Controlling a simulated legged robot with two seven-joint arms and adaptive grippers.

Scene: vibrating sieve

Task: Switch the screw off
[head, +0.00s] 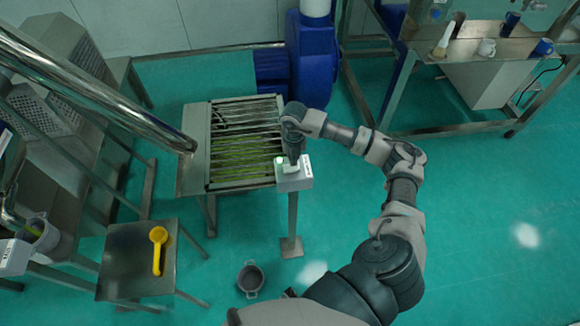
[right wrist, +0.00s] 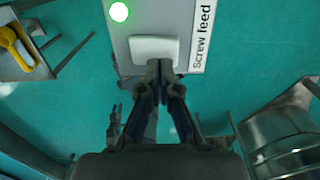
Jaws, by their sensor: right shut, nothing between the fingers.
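The grey control box (head: 296,180) stands on a post in front of the slatted table. In the right wrist view the box (right wrist: 140,22) carries the label "screw feed" (right wrist: 203,35). A round light (right wrist: 119,12) on it glows green. A white switch plate (right wrist: 154,50) sits below the light. My right gripper (head: 291,163) is over the box in the head view. In the right wrist view its fingers (right wrist: 160,68) are shut and empty, with the tips at the lower edge of the white switch. I cannot tell whether they touch it. My left gripper is not in view.
The slatted metal table (head: 196,150) is behind and left of the box. A yellow scoop (head: 158,250) lies on a small side table (head: 120,265). A grey pot (head: 250,279) stands on the floor. A second labelled box (head: 14,257) is at far left. Open green floor lies to the right.

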